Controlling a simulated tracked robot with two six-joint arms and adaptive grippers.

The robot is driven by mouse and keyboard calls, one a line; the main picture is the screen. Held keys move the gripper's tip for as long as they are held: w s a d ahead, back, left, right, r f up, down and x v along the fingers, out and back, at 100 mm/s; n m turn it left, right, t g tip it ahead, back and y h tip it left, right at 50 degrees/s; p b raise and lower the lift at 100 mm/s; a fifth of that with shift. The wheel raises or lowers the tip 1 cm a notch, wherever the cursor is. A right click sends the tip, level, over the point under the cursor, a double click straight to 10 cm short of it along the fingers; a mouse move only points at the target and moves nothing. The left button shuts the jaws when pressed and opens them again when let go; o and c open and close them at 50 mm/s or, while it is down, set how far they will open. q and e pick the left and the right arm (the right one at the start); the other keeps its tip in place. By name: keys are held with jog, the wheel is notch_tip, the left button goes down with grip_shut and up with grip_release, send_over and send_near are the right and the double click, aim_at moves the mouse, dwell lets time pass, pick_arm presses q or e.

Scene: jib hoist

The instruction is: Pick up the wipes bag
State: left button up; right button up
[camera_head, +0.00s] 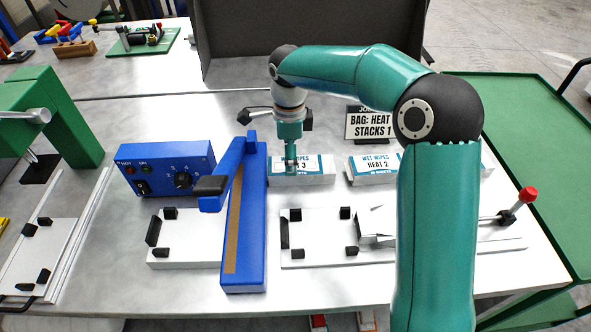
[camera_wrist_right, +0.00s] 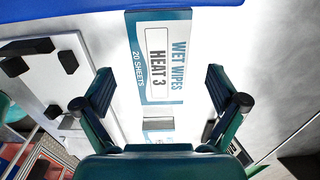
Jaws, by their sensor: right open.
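The wipes bag, a white and teal pack labelled "WET WIPES HEAT 3" (camera_head: 315,176), lies on the grey bench behind the blue lever sealer. It also shows in the right wrist view (camera_wrist_right: 158,60), ahead of and between my fingers. My right gripper (camera_head: 290,168) points down over the left part of this pack and hides some of its label. In the right wrist view its two fingers (camera_wrist_right: 160,82) are spread wide with nothing held. Whether a finger touches the pack cannot be told. A similar "HEAT 2" pack (camera_head: 374,170) lies to the right. My left gripper is out of view.
The blue lever sealer (camera_head: 244,265) stands in front, with a blue control box (camera_head: 165,167) to its left. A sign (camera_head: 368,126) reading "BAG: HEAT STACKS 1" stands behind the packs. A white fixture plate (camera_head: 318,252) lies in front. A dark panel (camera_head: 230,45) rises behind.

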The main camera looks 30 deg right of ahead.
jog(key=f, duration=0.4)
jog(key=shift+s+d+f, duration=0.15)
jog(key=shift+s+d, duration=0.1)
jog(key=shift+d, duration=0.1)
jog(key=shift+f, duration=0.4)
jog(key=shift+r, duration=0.1)
jog(key=c, duration=1.3)
